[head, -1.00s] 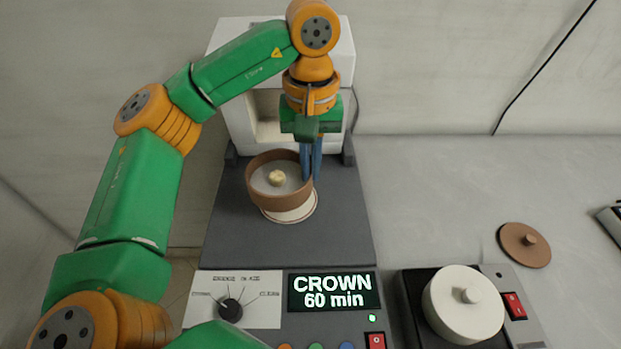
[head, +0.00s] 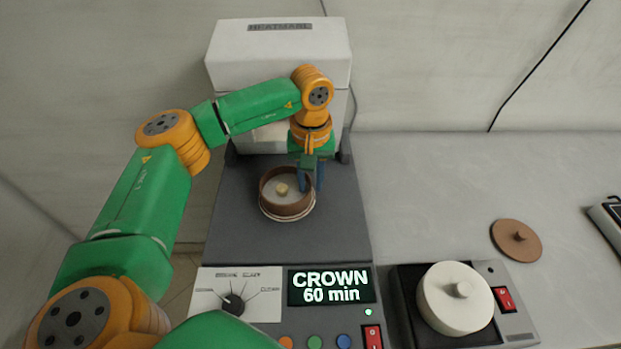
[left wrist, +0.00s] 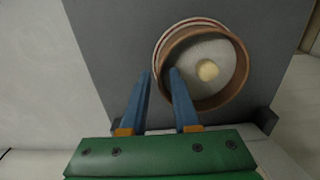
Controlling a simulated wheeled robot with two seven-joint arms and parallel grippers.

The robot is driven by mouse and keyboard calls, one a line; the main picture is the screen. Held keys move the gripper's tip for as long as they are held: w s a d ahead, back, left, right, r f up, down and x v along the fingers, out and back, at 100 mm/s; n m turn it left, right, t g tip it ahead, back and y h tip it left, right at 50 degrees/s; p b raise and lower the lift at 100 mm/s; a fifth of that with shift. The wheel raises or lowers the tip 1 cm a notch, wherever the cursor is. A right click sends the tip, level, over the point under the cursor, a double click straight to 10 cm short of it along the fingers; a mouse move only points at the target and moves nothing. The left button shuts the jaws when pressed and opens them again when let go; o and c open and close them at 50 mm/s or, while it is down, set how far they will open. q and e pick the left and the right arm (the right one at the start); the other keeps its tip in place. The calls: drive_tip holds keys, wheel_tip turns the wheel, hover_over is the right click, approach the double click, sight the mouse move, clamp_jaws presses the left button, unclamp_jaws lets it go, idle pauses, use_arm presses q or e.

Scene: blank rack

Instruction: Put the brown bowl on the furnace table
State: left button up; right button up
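The brown bowl (head: 275,203) is upright on the round pale furnace table (head: 270,213), whose rim shows below it in the head view. A pale yellow crown-like piece (head: 283,188) lies inside. The left wrist view shows the bowl (left wrist: 241,79) with the table's pale rim (left wrist: 163,42) at its upper left. My left gripper (head: 311,181) is at the bowl's right side. Its fingers (left wrist: 162,72) stand apart, one inside the bowl and one outside, with the wall between them. My right gripper is not in view.
The white furnace (head: 277,60) stands behind, partly hidden by my arm. A control panel with a lit display (head: 332,287) is in front. At right are a white lidded pot (head: 455,312) and a brown lid (head: 505,245). The grey worktop (head: 430,190) between is clear.

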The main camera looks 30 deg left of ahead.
use_arm(q)
wheel_tip(320, 180, up, 12)
drive_tip(key=shift+r, duration=0.2)
idle(0.4)
drive_tip(key=shift+f, duration=0.1)
